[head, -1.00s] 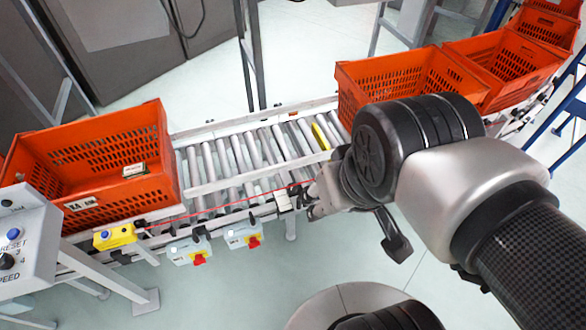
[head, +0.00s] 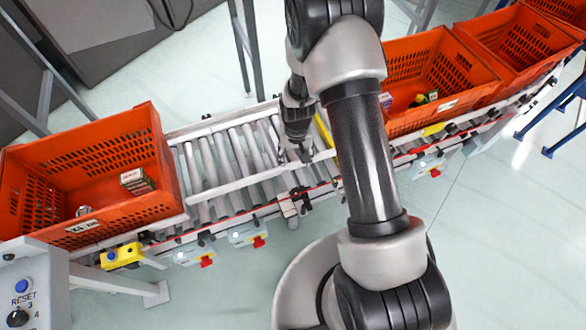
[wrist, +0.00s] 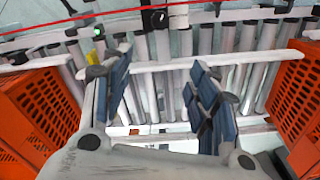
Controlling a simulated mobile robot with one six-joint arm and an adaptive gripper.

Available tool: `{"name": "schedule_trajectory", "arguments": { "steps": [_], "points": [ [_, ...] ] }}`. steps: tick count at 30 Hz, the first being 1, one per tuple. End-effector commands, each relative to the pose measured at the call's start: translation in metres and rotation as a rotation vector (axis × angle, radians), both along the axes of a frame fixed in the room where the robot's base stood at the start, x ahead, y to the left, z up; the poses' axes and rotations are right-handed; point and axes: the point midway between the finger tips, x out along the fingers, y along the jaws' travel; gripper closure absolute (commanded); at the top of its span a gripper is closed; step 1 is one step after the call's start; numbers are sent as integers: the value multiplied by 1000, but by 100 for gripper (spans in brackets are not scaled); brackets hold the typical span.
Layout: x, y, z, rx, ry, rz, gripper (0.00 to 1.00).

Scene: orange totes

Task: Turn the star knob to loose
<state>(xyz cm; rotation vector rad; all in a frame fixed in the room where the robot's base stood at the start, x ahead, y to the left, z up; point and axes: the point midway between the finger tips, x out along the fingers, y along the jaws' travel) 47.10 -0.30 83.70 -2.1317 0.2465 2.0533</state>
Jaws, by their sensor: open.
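A small black knob-like part (wrist: 158,18) shows at the top of the wrist view, next to a light bracket on the conveyor's near rail. It looks like the star knob, but its lobes and setting are too small to read. The bracket (head: 300,200) with dark parts on it also shows in the head view, below my gripper. My gripper (wrist: 162,68) is open and empty over the rollers, its two blue-padded fingers apart and pointing toward the rail. In the head view, my gripper (head: 298,152) is partly hidden by the arm. It touches no knob that I can see.
Orange totes stand on the conveyor at left (head: 60,170) and right (head: 430,65); both also flank my gripper in the wrist view. A red cord (head: 270,208) runs along the near rail. Red-knobbed switch boxes (head: 248,234) hang below it. The rollers (head: 215,165) between the totes are clear.

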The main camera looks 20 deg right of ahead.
Motion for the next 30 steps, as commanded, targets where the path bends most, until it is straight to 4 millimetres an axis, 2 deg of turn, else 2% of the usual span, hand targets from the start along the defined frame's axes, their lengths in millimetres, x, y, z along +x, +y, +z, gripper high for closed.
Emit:
{"name": "schedule_trajectory", "arguments": {
  "steps": [1, 3, 14, 30],
  "points": [
    [-5, 0, -17, 0, 17, -6, 45],
    [-9, 0, -34, 0, 29, -14, 45],
    [-15, 0, -84, 0, 40, -24, 45],
    [-15, 0, -199, -1, 40, -23, 45]
  ]
}}
